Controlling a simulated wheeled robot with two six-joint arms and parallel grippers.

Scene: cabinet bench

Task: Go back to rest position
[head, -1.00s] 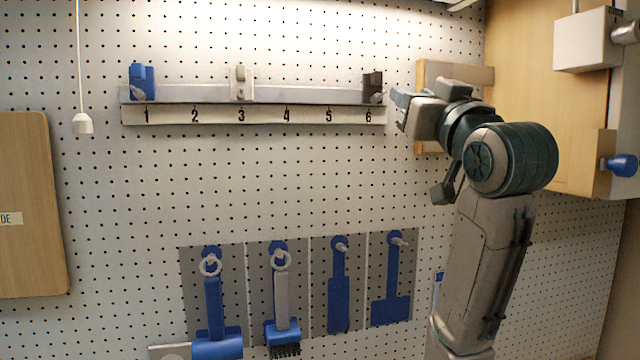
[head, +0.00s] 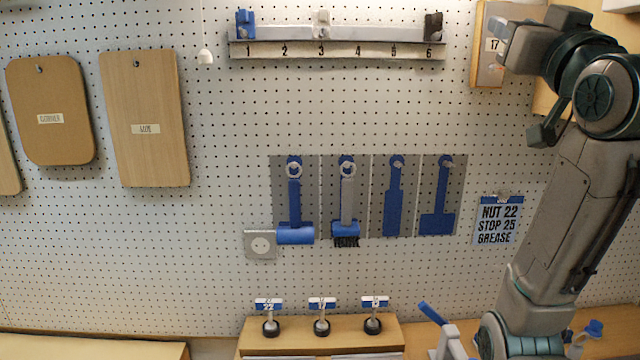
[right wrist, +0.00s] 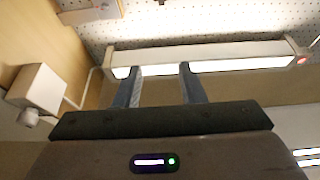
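My right arm rises on the right of the head view, and its gripper (head: 499,42) is raised beside a wooden box marked 17 (head: 490,45). In the right wrist view the two fingers of this gripper (right wrist: 160,88) stand apart with nothing between them. A lit lamp bar (right wrist: 205,57) lies beyond the fingertips. My left gripper is not in view.
Wooden boards (head: 145,120) hang at left. Several tagged posts (head: 322,320) stand on a low wooden block (head: 290,345). A white box (right wrist: 38,88) is on the wooden cabinet.

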